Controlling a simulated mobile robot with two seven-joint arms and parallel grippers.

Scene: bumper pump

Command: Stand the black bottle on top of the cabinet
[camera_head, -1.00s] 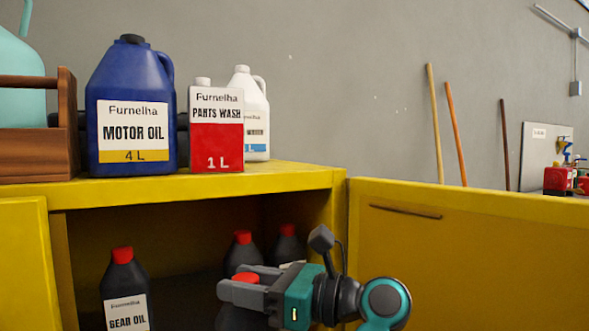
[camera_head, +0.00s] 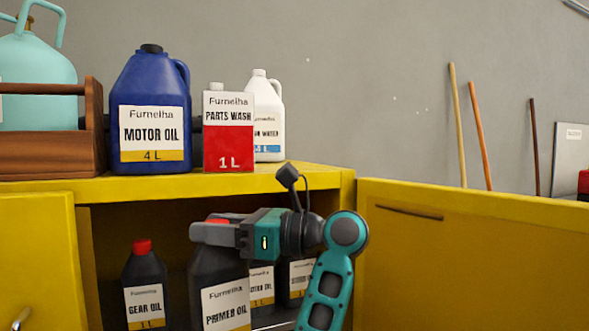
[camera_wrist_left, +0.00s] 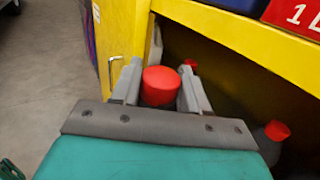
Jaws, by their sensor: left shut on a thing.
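My left gripper (camera_head: 212,227) is shut on the red cap of a black bottle (camera_head: 222,280) labelled PRIMER OIL. The bottle hangs upright at the front of the open yellow cabinet, below its top edge. In the left wrist view the red cap (camera_wrist_left: 160,87) sits between the two grey fingers. The fingers partly hide the cap and shoulder in the head view. The yellow cabinet top (camera_head: 130,188) is above and behind the gripper. My right gripper is not in view.
On the cabinet top stand a blue motor oil jug (camera_head: 150,110), a red-and-white parts wash can (camera_head: 229,128), a white jug (camera_head: 268,110) and a wooden crate (camera_head: 50,150). A gear oil bottle (camera_head: 145,285) and others stand inside. The right door (camera_head: 460,260) is open. Free top shows right of the white jug.

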